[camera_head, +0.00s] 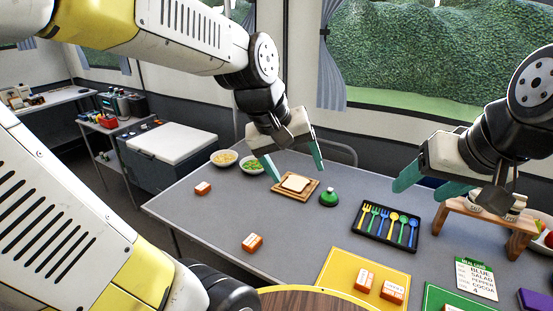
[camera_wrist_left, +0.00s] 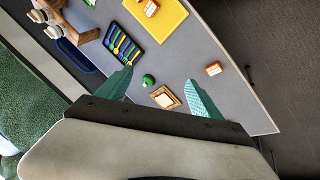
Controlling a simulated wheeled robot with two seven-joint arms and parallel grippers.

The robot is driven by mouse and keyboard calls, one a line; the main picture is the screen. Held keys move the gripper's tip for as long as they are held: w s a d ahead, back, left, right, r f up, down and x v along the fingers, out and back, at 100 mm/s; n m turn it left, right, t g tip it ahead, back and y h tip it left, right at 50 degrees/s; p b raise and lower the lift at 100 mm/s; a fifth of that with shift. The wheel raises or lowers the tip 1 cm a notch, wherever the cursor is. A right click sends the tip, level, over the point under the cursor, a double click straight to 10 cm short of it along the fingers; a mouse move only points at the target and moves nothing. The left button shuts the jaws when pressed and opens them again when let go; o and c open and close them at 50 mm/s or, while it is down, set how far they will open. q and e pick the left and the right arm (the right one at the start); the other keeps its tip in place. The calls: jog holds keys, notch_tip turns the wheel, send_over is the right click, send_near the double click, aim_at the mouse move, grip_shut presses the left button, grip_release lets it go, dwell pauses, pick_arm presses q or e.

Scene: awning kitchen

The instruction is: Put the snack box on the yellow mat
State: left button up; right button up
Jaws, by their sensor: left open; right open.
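Several similar orange-and-white snack boxes are in the head view. One box (camera_head: 203,188) lies at the table's left and another box (camera_head: 252,242) near its front edge. Two more, a box (camera_head: 365,282) and a box (camera_head: 393,291), lie on the yellow mat (camera_head: 340,263). In the left wrist view, one box (camera_wrist_left: 213,69) lies on bare table and the yellow mat (camera_wrist_left: 172,22) is at the top. My left gripper (camera_head: 294,165) is open and empty above the bread board; its fingers also frame the left wrist view (camera_wrist_left: 158,92). My right gripper (camera_head: 428,184) is open and empty near the cutlery tray.
The bread board (camera_head: 282,193), green bell (camera_head: 329,197) and cutlery tray (camera_head: 371,242) stand mid-table. Two bowls (camera_head: 224,158) are at the back. A wooden stand (camera_head: 500,221), menu card (camera_head: 476,279) and green mat (camera_head: 440,294) are at right. The table's left half is mostly clear.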

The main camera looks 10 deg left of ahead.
pick_arm(q)
jog(key=s+a+r+m+t, duration=0.2)
jog(key=s+a+m, duration=0.1)
jog(key=s+a, duration=0.2)
jog(key=shift+s+r+m+y, duration=0.3)
jog(key=shift+r+y, duration=0.1)
